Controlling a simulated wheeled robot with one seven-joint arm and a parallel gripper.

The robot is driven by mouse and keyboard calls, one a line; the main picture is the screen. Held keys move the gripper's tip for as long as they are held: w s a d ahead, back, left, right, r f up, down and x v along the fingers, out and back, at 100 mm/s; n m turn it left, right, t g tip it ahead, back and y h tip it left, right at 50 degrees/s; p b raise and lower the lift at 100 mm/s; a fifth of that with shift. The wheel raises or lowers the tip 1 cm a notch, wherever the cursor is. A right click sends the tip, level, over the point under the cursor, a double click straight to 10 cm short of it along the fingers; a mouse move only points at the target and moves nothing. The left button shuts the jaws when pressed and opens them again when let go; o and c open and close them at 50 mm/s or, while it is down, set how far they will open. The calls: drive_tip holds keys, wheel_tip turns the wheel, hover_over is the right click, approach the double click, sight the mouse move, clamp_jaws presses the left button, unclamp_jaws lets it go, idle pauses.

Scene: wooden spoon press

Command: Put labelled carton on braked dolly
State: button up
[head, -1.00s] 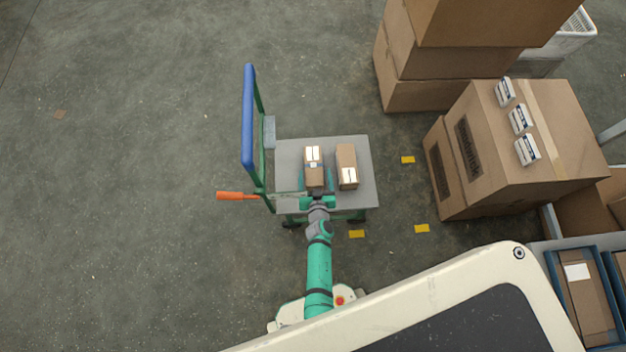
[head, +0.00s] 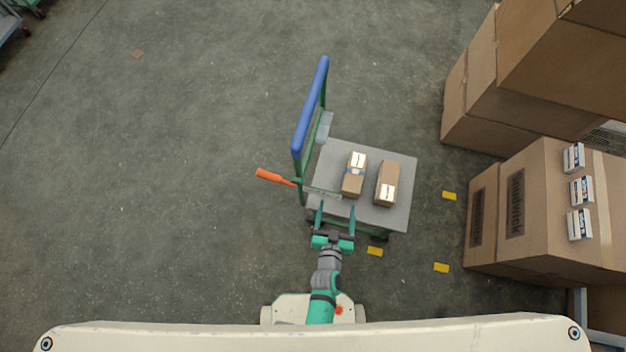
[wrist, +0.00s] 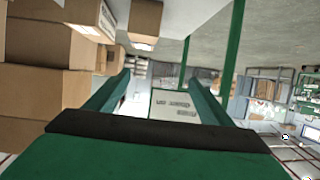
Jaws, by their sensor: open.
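The dolly (head: 397,220) has a grey deck, green posts and a blue push bar (head: 311,105). An orange lever (head: 272,177) sticks out at its left side; I cannot tell its brake state. Two brown cartons lie apart on the deck. The left carton (head: 354,176) has a white label and a dark band. The right carton (head: 387,184) has a white label. My gripper (head: 336,207) is open and empty at the deck's near edge, below the left carton. The wrist view, upside down, shows its spread fingers (wrist: 158,80) with nothing between them.
A large carton (head: 540,210) with several small white boxes on top stands to the right. Stacked large cartons (head: 520,80) stand behind it. Yellow floor marks (head: 441,268) lie between them and the dolly.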

drive_tip(key=s+a+r+y, duration=0.1)
drive_tip(key=s+a+r, duration=0.2)
drive_tip(key=r, duration=0.6)
drive_tip(key=s+a+r+n+t, duration=0.1)
drive_tip(key=s+a+r, duration=0.1)
drive_tip(key=s+r, duration=0.6)
drive_tip(key=s+a+r+n+y, duration=0.1)
drive_tip(key=s+a+r, duration=0.2)
drive_tip(key=r, duration=0.9)
drive_tip(key=s, duration=0.3)
drive_tip(key=shift+a+t+y, duration=0.3)
